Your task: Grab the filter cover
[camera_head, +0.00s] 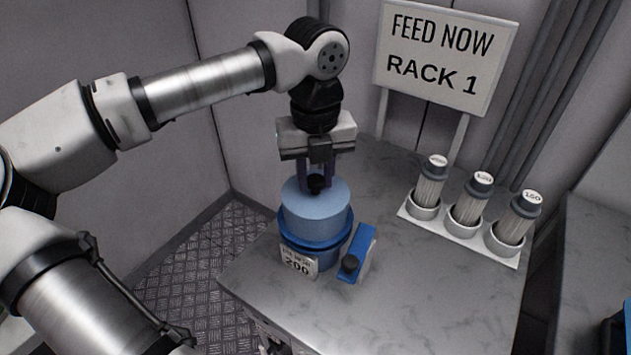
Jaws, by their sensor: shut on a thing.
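The filter cover (315,212) is a light blue round lid with a small black knob on top. It sits over a blue round filter body (310,250) near the left side of the grey table. My gripper (317,181) points straight down above the middle of the cover and is shut on its black knob. The fingers partly hide the knob. I cannot tell whether the cover rests fully on the body or is slightly raised.
A white rack (464,236) holds three grey capped cylinders. A "FEED NOW RACK 1" sign (444,55) stands behind. The table's front right is clear.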

